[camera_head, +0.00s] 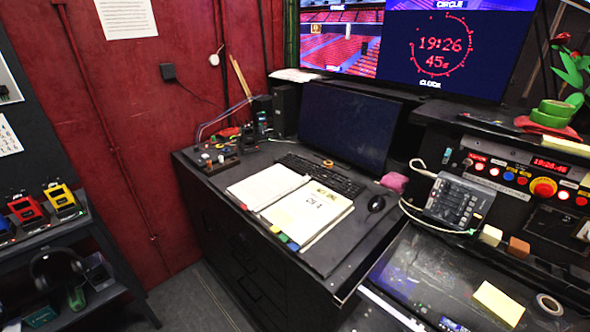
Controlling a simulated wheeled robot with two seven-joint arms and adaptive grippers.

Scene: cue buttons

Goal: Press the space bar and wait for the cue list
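A black keyboard (341,183) lies on the dark desk, in front of a black monitor (345,128) whose screen is dark and shows no list. The keyboard is partly covered along its near side by an open binder (305,212) with printed pages and coloured tabs. The space bar is too small and dark to pick out from the other keys. Neither of my grippers is in the head view.
A black mouse (376,203) and a pink object (394,182) are right of the keyboard. A control panel (520,175) with lit buttons and a large red knob stands at right, beside a grey keypad unit (458,200). Large screens (440,50) hang behind.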

